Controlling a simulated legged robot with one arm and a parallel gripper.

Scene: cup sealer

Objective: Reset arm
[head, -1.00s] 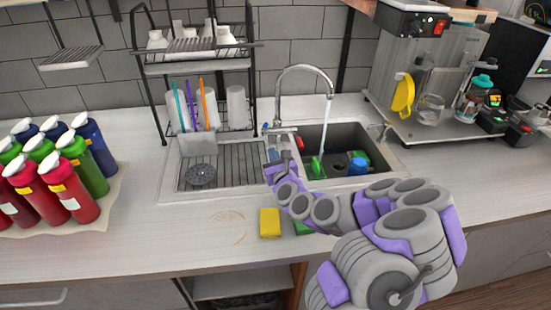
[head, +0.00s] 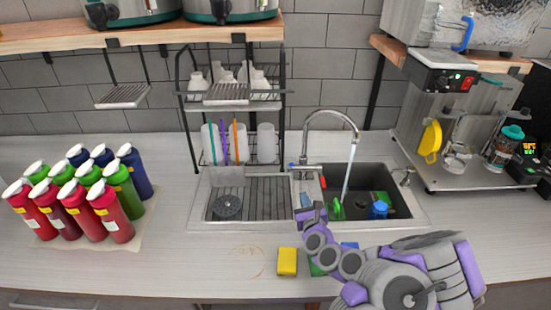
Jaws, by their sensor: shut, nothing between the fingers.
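My gripper (head: 309,206) is at the front left edge of the sink (head: 407,200), above the counter. It is shut and holds nothing. My arm is folded and comes in from the lower right, covering part of the counter front. The running tap (head: 331,118) is behind the gripper, and its water falls into the sink. A yellow sponge (head: 287,262) lies on the counter to the lower left of the gripper. A green sponge (head: 316,268) beside it is partly hidden by my arm.
Several red, green and blue bottles (head: 103,212) stand at the left. A dish rack (head: 283,100) with cups stands behind the drainboard (head: 268,200). A cup sealer machine (head: 448,125) stands at the right.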

